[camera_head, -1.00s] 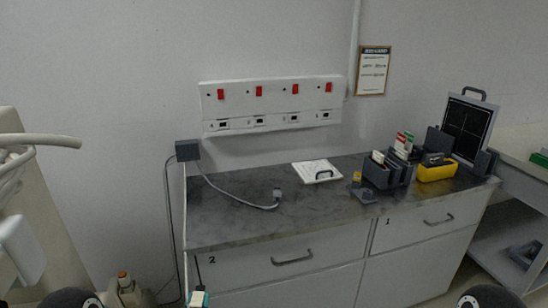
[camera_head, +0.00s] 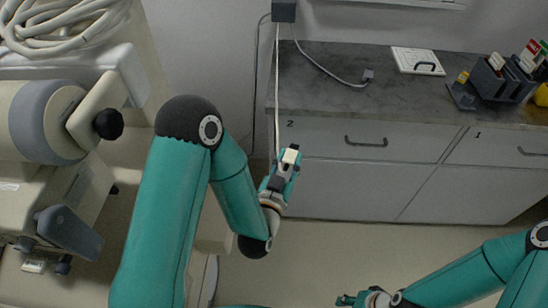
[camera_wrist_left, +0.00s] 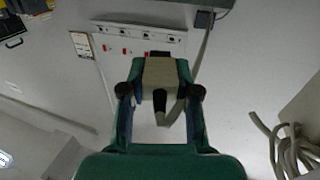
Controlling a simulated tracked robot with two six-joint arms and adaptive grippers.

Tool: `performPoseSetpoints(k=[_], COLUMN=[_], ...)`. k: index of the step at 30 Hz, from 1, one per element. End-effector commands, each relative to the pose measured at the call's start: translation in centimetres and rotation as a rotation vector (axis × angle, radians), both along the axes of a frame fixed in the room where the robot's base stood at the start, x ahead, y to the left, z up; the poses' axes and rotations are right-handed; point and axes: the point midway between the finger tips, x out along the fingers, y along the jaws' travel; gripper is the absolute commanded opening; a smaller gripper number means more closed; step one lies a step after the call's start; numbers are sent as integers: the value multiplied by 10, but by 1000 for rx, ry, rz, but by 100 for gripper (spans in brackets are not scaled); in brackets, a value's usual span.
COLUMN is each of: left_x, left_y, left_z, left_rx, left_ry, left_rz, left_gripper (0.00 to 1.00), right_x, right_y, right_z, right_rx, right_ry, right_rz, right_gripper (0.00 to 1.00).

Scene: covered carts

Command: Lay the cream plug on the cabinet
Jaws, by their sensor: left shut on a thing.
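The cream plug (camera_head: 291,156) sits between the fingers of my left gripper (camera_head: 286,165), which is shut on it. It is in front of the cabinet's drawer 2 in the head view, and I cannot tell how far from it. In the left wrist view the plug (camera_wrist_left: 159,72) fills the gap between the fingers, its dark strain relief and pale cord trailing off. The cabinet (camera_head: 320,85) has a grey marbled top and pale drawer fronts. My right gripper (camera_head: 358,299) is low at the bottom edge, away from the cabinet, too small to read.
A grey connector on a cable (camera_head: 368,75) lies on the top. A white plate with a handle (camera_head: 417,61) and dark holders (camera_head: 500,80) stand further right. A beige machine (camera_head: 60,130) fills the left. The cord's grey wall box (camera_head: 284,11) is above. The top's front left is bare.

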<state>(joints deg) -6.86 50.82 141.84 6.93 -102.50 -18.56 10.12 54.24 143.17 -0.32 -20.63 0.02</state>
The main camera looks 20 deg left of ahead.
Motion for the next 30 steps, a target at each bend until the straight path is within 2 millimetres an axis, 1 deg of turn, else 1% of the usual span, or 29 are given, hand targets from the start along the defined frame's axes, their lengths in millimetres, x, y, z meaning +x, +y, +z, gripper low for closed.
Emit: performPoseSetpoints(k=[1, 9, 13, 16, 19, 24, 27, 29, 30], left_x=[-1, -5, -7, -8, -9, -9, -7, -4, -2], left_y=[-15, -77, -103, -118, -127, -133, -129, -122, -115], left_z=[8, 39, 53, 60, 64, 67, 65, 62, 59], left_rx=[0, -2, -4, -3, -2, -2, -2, -1, -1], left_ry=[-5, -7, -6, -4, -2, 0, 1, 2, 3], left_rz=[-9, -8, -6, -4, -2, 0, 10, 25, 40], left_gripper=[0, 0, 0, 0, 0, 0, 0, 0, 0], right_x=[0, 0, 0, 0, 0, 0, 0, 0, 0], right_y=[0, 0, 0, 0, 0, 0, 0, 0, 0], right_z=[0, 0, 0, 0, 0, 0, 0, 0, 0], right_rx=[0, 0, 0, 0, 0, 0, 0, 0, 0], right_ry=[0, 0, 0, 0, 0, 0, 0, 0, 0], right_rz=[0, 0, 0, 0, 0, 0, 0, 0, 0], right_gripper=[40, 40, 40, 40, 40, 40, 40, 40, 40])
